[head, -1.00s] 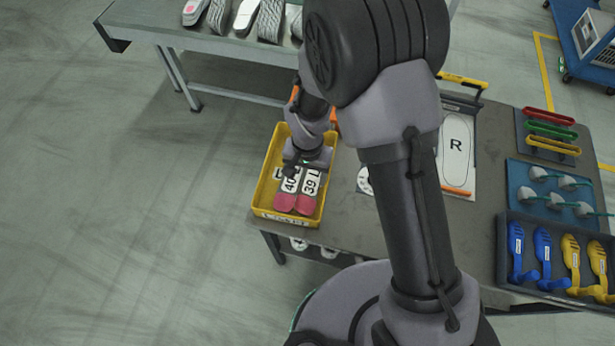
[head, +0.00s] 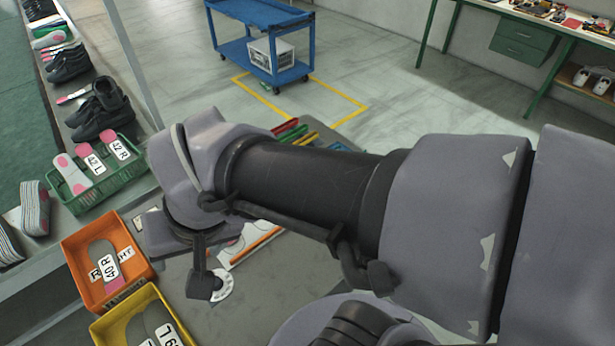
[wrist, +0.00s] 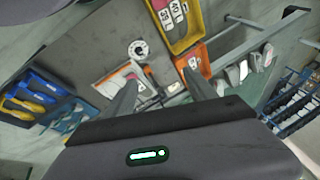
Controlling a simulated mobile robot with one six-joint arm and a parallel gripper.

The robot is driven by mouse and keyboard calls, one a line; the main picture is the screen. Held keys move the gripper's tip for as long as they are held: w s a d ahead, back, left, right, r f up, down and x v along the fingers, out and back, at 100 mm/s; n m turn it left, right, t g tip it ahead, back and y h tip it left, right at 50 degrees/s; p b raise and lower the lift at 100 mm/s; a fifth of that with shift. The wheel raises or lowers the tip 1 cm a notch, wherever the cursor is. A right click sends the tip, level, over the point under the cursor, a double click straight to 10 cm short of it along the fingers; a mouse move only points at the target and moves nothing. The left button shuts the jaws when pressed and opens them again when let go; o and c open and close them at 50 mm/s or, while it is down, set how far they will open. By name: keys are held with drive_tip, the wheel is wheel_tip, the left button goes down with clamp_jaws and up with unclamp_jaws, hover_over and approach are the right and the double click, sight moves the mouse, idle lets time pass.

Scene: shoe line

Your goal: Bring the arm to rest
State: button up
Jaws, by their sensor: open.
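My gripper (wrist: 160,82) is open and empty in the wrist view, its two fingers apart above the grey table (wrist: 105,35). My arm crosses the head view from the right, with its end over the table (head: 255,290); the fingers are hard to make out there. A yellow bin (head: 97,328) with labelled insoles (head: 165,328) is at the bottom left, partly cut off. An orange bin (head: 75,245) holding an insole marked 40 R (head: 107,262) stands behind it. Both bins also show in the wrist view, yellow (wrist: 200,38) and orange (wrist: 205,62).
A line with shoes (head: 100,112) and a green crate (head: 130,165) of insoles runs along the left. A blue cart (head: 262,48) stands on the floor behind. Blue and yellow shoe forms (wrist: 38,85) lie at the left of the wrist view. A white ring (head: 222,287) lies on the table.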

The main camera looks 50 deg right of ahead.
drive_tip(key=shift+m+t, duration=0.3)
drive_tip(key=shift+t, duration=0.3)
drive_tip(key=s, duration=0.1)
drive_tip(key=s+d+r, duration=0.1)
drive_tip(key=s+r, duration=0.1)
drive_tip(key=s, duration=0.1)
drive_tip(key=shift+s+d, duration=0.1)
drive_tip(key=shift+d, duration=0.3)
wheel_tip(320, 180, down, 7)
drive_tip(key=b, duration=0.7)
